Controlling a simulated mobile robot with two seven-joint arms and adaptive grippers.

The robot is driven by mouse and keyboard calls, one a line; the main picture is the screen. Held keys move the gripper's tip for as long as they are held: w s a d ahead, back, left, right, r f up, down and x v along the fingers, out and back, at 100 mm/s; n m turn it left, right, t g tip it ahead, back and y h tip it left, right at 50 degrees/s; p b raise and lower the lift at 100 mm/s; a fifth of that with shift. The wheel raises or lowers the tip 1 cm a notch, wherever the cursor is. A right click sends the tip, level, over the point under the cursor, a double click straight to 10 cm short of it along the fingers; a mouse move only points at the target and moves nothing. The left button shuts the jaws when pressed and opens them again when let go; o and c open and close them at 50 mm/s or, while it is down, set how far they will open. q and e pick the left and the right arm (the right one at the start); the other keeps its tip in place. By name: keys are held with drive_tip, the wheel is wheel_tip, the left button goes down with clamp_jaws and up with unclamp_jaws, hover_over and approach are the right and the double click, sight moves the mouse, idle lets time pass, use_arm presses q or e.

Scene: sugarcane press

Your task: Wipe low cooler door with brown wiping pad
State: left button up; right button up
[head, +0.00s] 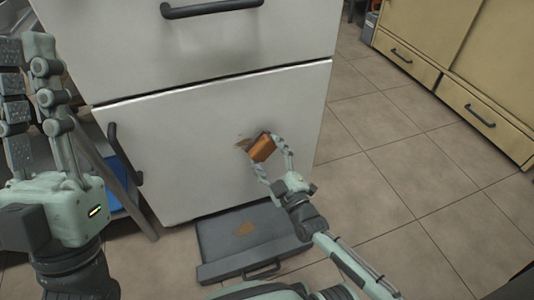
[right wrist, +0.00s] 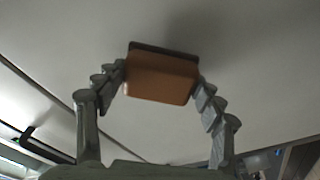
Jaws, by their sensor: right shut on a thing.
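The brown wiping pad (head: 262,148) is held between the fingers of my right gripper (head: 268,158), close to the lower white cooler door (head: 190,165). In the right wrist view the pad (right wrist: 161,77) sits between both fingertips, with a dark edge toward the door surface (right wrist: 250,50). I cannot tell for sure whether it touches the door. A brownish smudge (head: 243,142) shows on the door just left of the pad. My left gripper (head: 40,65) is raised at the left, in front of the cooler, its fingers upright and apart, holding nothing.
The lower door has a dark vertical handle (head: 124,152) on its left. Yellow cabinets (head: 450,60) stand at the right. The tiled floor between is clear.

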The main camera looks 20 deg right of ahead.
drive_tip(key=shift+w, duration=0.6)
